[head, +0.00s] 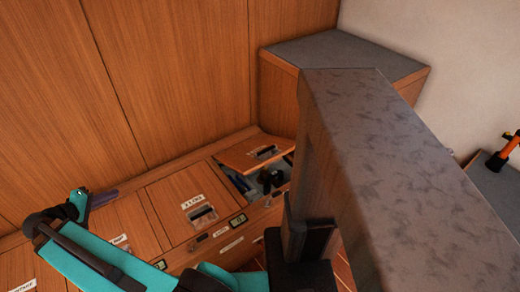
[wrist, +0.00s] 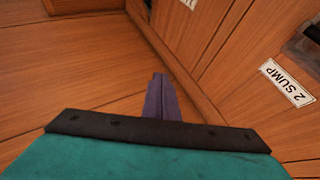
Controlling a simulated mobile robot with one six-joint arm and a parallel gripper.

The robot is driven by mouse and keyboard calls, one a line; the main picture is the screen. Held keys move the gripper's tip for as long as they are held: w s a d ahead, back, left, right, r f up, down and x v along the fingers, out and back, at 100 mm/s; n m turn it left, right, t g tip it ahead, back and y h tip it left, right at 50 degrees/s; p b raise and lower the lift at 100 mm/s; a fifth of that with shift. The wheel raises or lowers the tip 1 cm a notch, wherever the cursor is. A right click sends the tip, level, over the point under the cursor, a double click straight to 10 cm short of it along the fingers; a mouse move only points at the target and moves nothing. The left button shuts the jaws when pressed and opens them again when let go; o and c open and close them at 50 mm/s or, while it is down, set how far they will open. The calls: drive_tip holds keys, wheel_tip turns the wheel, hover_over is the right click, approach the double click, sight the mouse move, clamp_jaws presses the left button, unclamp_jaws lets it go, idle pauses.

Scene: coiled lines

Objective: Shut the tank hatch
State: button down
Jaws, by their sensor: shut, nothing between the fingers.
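A wooden hatch lid (head: 258,152) stands raised and tilted over an opening in the low bench at the right end of the row in the head view. Its label is too small to read, so I cannot tell for sure that it is the tank hatch. Dark coiled things (head: 268,178) show in the opening beneath it. My gripper (head: 104,197) is at the left, over the bench, well apart from the raised lid. In the wrist view its purple fingers (wrist: 160,98) are shut together and empty, above bare wood.
A flush hatch (head: 185,200) with a recessed handle lies left of the raised lid. A label reading 2 SUMP (wrist: 287,82) shows in the wrist view. A grey-topped counter (head: 390,165) blocks the right foreground. A wood-panelled wall (head: 170,80) rises behind the bench.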

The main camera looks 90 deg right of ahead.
drive_tip(key=w+a+f+n+t+y+b, duration=0.1)
drive_tip(key=w+a+f+n+t+y, duration=0.2)
drive_tip(key=a+f, duration=0.75)
drive_tip(key=w+a+f+n+y+b, duration=0.1)
drive_tip(key=w+a+f+n+y, duration=0.25)
drive_tip(key=a, duration=1.45)
drive_tip(key=w+a+f+n+t+y+b, duration=0.15)
drive_tip(key=w+a+f+y, duration=0.35)
drive_tip(key=a, duration=0.9)
drive_tip(key=s+a+f+m+g+y+b, duration=0.1)
drive_tip(key=s+a+f+b, duration=0.4)
drive_tip(key=f, duration=0.8)
drive_tip(key=s+a+f+m+g+y+b, duration=0.1)
drive_tip(key=s+a+f+g+y+b, duration=0.1)
drive_tip(key=s+a+f+b, duration=0.4)
drive_tip(key=s+a+f+m+g+y+b, duration=0.1)
drive_tip(key=s+a+f+b, duration=0.4)
drive_tip(key=f, duration=1.5)
drive_tip(key=shift+s+a+f+g+y+b, duration=0.15)
drive_tip(key=shift+s+y+b, duration=0.3)
drive_tip(key=shift+s+b, duration=1.35)
drive_tip(key=shift+s+g+y+b, duration=0.1)
drive_tip(key=shift+s+y+b, duration=0.45)
drive_tip(key=shift+b, duration=2.35)
drive_tip(key=shift+s+a+f+b, duration=0.25)
drive_tip(key=shift+s+f+b, duration=0.1)
drive_tip(key=shift+s+f, duration=0.15)
drive_tip(key=shift+s, duration=0.1)
